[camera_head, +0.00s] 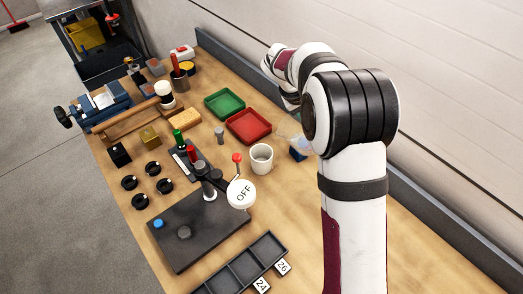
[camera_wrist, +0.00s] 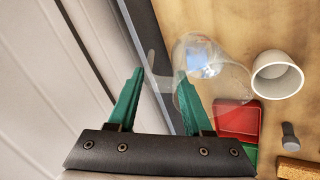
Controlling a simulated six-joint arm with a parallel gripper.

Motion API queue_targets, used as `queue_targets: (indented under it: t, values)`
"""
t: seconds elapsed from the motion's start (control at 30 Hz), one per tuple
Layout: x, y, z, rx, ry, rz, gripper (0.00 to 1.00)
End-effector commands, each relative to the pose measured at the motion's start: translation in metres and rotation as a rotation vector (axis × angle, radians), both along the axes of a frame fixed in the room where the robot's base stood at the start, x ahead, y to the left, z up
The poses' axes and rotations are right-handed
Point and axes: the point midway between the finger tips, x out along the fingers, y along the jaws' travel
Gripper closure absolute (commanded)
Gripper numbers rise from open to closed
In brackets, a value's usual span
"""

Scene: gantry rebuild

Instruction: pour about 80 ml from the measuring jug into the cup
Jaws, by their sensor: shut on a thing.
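The clear measuring jug (camera_wrist: 215,85) is in the wrist view, just left of the cup. Its handle side lies between the green fingers of my gripper (camera_wrist: 157,85), which is shut on it. Pale bluish patches show inside the jug; the liquid level and the exact tilt are hard to tell. In the head view the jug (camera_head: 287,129) is a faint clear shape, partly hidden by my arm, which also hides my gripper. The white cup (camera_head: 261,159) stands upright on the bench, open side up; it also shows in the wrist view (camera_wrist: 276,88). Its contents cannot be made out.
Green (camera_head: 224,104) and red (camera_head: 248,126) trays lie behind the cup. A grey cylinder (camera_head: 220,135) stands left of it. A black fixture (camera_head: 200,230) with an OFF disc (camera_head: 241,194) is in front. The wall-side ledge (camera_head: 430,215) runs along the bench.

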Motion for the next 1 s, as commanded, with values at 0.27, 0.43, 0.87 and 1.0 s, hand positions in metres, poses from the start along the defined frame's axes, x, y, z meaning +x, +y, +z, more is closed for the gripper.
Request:
queue_targets:
  t: [0.27,0.43,0.87,1.0]
  values:
    - [0.012,-0.046,-0.018,0.312,0.074,-0.010,1.00]
    - [0.016,-0.060,-0.031,0.462,0.115,-0.005,1.00]
    - [0.017,-0.065,-0.039,0.540,0.138,0.000,1.00]
    - [0.017,-0.065,-0.039,0.539,0.137,0.000,1.00]
